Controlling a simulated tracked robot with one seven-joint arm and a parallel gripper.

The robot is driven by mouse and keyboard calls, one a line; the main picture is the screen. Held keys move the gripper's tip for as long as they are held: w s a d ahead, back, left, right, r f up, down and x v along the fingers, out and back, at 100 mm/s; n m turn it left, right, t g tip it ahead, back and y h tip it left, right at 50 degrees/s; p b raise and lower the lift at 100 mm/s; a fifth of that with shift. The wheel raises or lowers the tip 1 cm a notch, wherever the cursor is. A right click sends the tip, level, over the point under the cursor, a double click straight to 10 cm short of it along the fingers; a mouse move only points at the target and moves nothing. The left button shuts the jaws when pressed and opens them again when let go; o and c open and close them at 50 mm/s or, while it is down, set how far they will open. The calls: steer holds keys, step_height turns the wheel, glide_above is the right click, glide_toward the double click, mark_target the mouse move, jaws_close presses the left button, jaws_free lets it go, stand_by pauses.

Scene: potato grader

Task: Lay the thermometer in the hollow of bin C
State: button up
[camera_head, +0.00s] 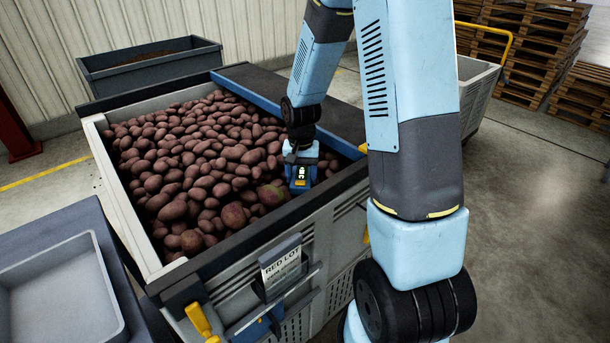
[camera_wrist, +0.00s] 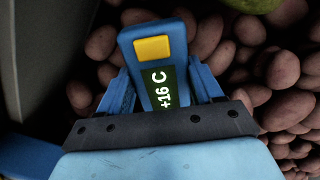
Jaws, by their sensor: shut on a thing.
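My gripper (camera_head: 300,157) is over the right part of a bin (camera_head: 112,190) full of reddish potatoes (camera_head: 200,150), close to its near right side. It is shut on the thermometer (camera_head: 301,178), a blue body with a yellow button and a lit display. In the wrist view, the thermometer (camera_wrist: 153,68) sits between the two blue fingers of my gripper (camera_wrist: 160,82), and its display reads +16 C. Potatoes show behind and to the right of it. I cannot tell whether it touches them. No hollow can be made out, and no letter C is readable on the bin.
A card (camera_head: 281,262) reading RED LOT hangs on the bin's front. A dark board with a blue edge (camera_head: 285,105) spans the bin's back right. A grey tray (camera_head: 60,290) stands at left. A dark bin (camera_head: 150,70) and stacked pallets (camera_head: 535,45) are behind.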

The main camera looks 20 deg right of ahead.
mark_target(302, 176)
steer(key=shift+f, duration=0.2)
steer(key=o, duration=1.2)
steer(key=shift+o, duration=0.2)
step_height(302, 176, up, 11)
steer(key=s+r+n+t, duration=0.2)
steer(key=s+r+t, duration=0.1)
steer(key=s+r, duration=0.85)
steer(key=s+r+n+t, duration=0.1)
steer(key=s+r, duration=0.3)
steer(key=s, duration=0.2)
steer(key=s+d+r+n+t, duration=0.1)
steer(key=s+r, duration=0.2)
steer(key=s, duration=0.3)
steer(key=shift+d+r+t, duration=0.2)
steer(key=shift+r+t, duration=0.1)
steer(key=shift+r, duration=0.05)
